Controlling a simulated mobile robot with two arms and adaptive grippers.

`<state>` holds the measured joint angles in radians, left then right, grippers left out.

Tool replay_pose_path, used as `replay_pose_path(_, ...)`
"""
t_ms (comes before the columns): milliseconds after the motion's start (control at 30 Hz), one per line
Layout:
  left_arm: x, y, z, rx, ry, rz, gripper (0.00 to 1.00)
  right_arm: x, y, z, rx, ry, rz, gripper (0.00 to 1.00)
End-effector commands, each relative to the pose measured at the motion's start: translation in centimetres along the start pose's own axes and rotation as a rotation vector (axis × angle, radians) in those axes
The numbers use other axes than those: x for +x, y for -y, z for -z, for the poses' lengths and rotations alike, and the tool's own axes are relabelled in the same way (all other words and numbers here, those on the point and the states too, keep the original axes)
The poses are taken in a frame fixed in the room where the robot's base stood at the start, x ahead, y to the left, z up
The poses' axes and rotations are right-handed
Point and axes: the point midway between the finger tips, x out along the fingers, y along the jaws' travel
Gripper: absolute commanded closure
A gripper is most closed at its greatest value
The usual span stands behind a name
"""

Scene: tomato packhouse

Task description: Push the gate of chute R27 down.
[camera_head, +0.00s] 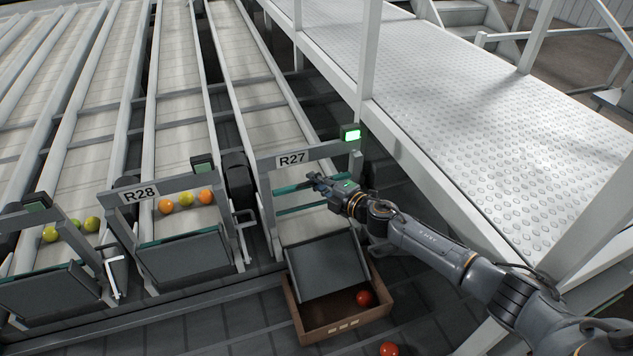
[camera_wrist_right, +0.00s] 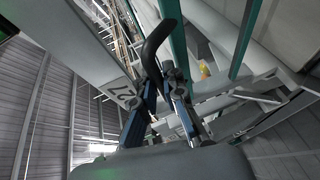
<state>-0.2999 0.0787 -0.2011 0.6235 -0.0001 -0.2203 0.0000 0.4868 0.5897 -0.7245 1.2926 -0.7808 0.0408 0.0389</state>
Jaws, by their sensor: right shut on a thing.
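Chute R27 carries its label (camera_head: 291,159) on the grey frame at its lower end. Teal-edged bars (camera_head: 300,208) cross the opening under the label. A dark grey panel (camera_head: 325,265) slopes down below them to a brown crate. My right gripper (camera_head: 322,186) is at the right side of the opening, just below the label. In the right wrist view, my gripper's fingers (camera_wrist_right: 168,85) are shut on a black curved handle (camera_wrist_right: 157,42), with teal bars (camera_wrist_right: 244,40) beside it. The handle is hard to make out in the head view. My left gripper is not in view.
A lit green lamp (camera_head: 350,134) sits on the R27 frame. The brown crate (camera_head: 341,331) holds a red tomato (camera_head: 364,298); another tomato (camera_head: 388,349) lies outside it. A metal walkway (camera_head: 480,120) runs along the right.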

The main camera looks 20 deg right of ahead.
Motion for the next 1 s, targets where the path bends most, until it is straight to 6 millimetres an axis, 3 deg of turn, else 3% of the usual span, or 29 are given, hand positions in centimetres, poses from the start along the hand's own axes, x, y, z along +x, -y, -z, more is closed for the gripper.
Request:
replay_pose_path(33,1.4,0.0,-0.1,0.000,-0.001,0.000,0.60,0.2,1.8,-0.1,0.003,0.001,0.005,1.00)
replay_pose_path(100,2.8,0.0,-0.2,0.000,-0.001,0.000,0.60,0.5,3.4,-0.2,0.003,0.001,0.005,1.00)
replay_pose_path(333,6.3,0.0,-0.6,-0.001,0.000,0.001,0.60,1.2,7.4,-0.6,0.002,0.002,0.005,1.00)
replay_pose_path(500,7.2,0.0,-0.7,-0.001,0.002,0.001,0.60,1.4,8.4,-0.6,0.002,0.002,0.003,1.00)
replay_pose_path(833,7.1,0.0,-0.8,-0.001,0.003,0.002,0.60,1.4,8.6,-0.6,0.001,0.002,0.008,1.00)
replay_pose_path(900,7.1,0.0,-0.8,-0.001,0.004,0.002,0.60,1.4,8.6,-0.6,0.001,0.002,0.008,0.80)
replay_pose_path(1000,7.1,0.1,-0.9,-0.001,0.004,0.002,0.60,1.4,8.6,-0.6,0.001,0.002,0.008,0.66)
